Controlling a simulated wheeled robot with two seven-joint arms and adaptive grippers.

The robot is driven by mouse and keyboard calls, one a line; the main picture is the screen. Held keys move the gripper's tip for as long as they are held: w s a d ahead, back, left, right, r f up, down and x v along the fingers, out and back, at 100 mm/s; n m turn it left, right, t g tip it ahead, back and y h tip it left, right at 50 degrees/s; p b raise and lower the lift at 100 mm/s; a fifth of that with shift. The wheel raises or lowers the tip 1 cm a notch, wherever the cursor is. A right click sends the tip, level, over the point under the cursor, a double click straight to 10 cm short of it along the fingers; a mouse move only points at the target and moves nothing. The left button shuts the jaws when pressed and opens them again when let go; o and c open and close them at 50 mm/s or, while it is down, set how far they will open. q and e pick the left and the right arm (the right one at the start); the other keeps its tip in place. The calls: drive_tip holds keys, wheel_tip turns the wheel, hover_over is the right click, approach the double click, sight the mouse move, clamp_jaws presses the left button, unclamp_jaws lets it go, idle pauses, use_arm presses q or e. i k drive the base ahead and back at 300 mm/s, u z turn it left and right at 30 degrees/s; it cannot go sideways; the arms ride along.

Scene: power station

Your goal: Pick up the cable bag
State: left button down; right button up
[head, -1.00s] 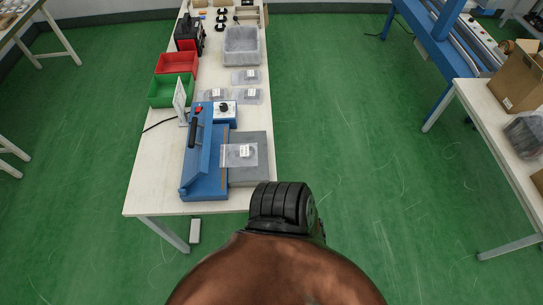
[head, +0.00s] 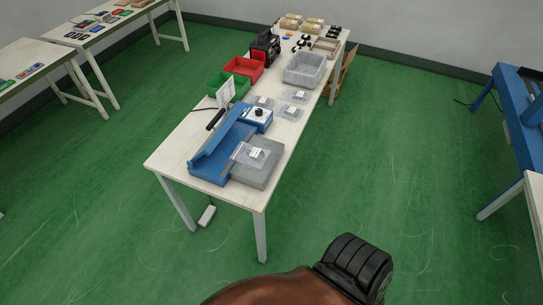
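Clear plastic bags with white labels lie on the long white table. One bag (head: 243,154) lies across the blue heat sealer (head: 211,163) and its grey side platform (head: 262,172). Other similar bags lie flat behind the sealer: one at the left (head: 263,101), one at the back right (head: 295,96) and one in front of that (head: 289,111). What is inside the bags is too small to tell. Neither of my grippers shows in the head view.
The white table (head: 163,157) also bears a green bin (head: 229,85), a red bin (head: 243,68) and a grey bin (head: 304,70). A white pedal (head: 207,215) lies on the floor by its front leg. Green floor is open right of the table. A blue bench (head: 521,131) stands at the far right.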

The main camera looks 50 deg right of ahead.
sight(252, 155)
drive_tip(key=z, duration=0.8)
drive_tip(key=i, duration=0.4)
